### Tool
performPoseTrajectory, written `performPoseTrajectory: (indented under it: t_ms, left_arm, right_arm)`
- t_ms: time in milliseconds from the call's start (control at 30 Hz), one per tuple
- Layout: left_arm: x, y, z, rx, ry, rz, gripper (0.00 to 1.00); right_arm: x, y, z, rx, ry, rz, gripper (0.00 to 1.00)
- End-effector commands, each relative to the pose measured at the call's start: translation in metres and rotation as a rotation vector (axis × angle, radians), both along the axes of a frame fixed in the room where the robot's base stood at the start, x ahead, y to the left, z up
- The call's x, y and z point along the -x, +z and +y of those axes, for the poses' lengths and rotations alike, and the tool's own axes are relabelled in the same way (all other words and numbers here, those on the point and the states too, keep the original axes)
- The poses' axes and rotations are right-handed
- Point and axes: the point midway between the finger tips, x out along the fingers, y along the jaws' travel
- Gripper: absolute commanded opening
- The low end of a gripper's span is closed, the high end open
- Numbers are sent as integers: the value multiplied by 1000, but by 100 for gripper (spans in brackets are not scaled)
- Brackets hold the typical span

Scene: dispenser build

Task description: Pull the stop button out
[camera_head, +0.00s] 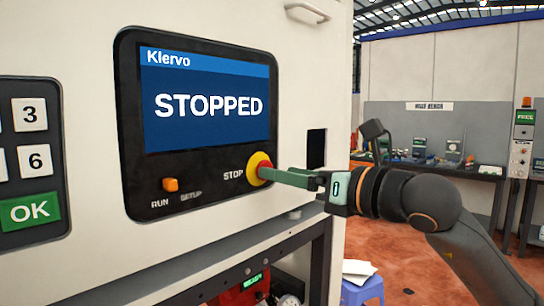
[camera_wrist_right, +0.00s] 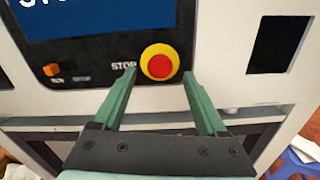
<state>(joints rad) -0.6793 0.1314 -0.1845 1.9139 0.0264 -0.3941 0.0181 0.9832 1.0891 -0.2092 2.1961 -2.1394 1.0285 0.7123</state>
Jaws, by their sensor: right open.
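The stop button has a red cap and a yellow ring. It sits at the lower right of the black panel (camera_head: 210,195) in the head view, partly hidden by my right gripper (camera_head: 268,172). The stop button (camera_wrist_right: 160,63) shows whole in the right wrist view. There my right gripper (camera_wrist_right: 160,74) is open, with one green finger on each side of the button. I see a gap between each fingertip and the red cap. The screen (camera_head: 208,103) reads STOPPED. My left gripper is not in view.
An orange RUN/SETUP switch (camera_head: 170,184) is left of the button. A keypad (camera_head: 32,165) is at the far left. A dark square opening (camera_head: 316,148) lies right of the panel. A blue stool (camera_head: 362,291) stands on the floor below. A workbench (camera_head: 435,168) stands behind.

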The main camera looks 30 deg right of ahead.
Motion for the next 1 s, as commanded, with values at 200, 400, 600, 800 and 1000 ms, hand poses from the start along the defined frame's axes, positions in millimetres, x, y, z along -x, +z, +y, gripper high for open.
performPoseTrajectory:
  t_ms: [200, 400, 600, 800, 1000]
  left_arm:
    - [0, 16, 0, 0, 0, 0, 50]
    - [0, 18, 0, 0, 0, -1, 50]
    - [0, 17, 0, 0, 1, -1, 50]
    - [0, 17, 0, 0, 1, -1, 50]
    - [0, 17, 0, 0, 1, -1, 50]
  right_arm:
    - [-28, 2, 10, -3, 1, 2, 75]
    - [-36, 0, 13, 0, 1, 0, 75]
    - [-36, -1, 13, 1, 1, 0, 75]
    - [-36, -1, 13, 0, 0, 1, 54]
    - [-36, -1, 13, 0, 1, 1, 31]
